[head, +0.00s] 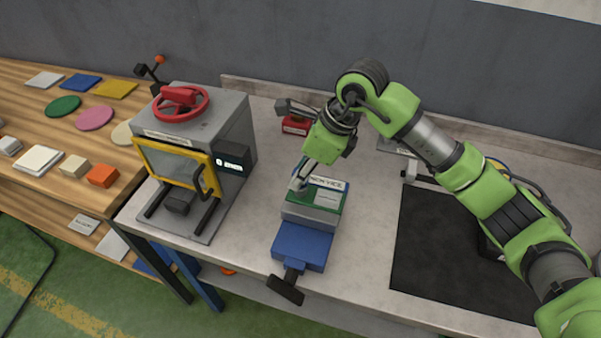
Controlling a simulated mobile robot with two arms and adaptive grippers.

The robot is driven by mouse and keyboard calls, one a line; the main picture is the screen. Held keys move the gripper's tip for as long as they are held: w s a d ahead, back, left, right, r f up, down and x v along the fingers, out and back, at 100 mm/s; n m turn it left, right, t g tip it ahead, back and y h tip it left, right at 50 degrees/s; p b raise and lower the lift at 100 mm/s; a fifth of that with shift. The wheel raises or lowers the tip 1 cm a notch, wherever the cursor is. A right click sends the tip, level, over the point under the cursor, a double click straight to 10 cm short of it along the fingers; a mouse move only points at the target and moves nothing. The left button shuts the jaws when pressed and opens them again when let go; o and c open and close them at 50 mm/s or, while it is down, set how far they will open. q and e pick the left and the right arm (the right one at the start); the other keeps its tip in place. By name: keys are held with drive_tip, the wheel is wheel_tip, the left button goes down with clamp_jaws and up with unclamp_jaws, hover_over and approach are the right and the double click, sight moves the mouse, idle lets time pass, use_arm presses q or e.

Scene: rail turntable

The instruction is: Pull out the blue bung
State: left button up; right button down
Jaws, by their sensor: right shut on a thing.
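My right gripper (299,182) reaches down onto the bench vice from above. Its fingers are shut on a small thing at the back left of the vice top. The fingertips hide most of that thing, and I cannot make out its colour. I cannot pick out the blue bung clearly anywhere else. The vice (302,245) has a blue front body, a grey jaw, a green top with a white label, and a dark handle at the front. My left gripper is not in view.
A grey press-like machine (237,118) with a red handwheel and yellow-framed door stands left of the vice. A black mat (450,250) lies to the right. A small red-based item (296,126) is behind. A wooden table (60,130) at left holds coloured discs and blocks.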

drive_tip(key=shift+r, duration=0.35)
drive_tip(key=shift+r+p, duration=1.15)
drive_tip(key=shift+r, duration=1.8)
drive_tip(key=shift+r, duration=0.1)
wheel_tip(320, 180, up, 5)
drive_tip(key=shift+f+p, duration=0.15)
drive_tip(key=shift+p, duration=0.9)
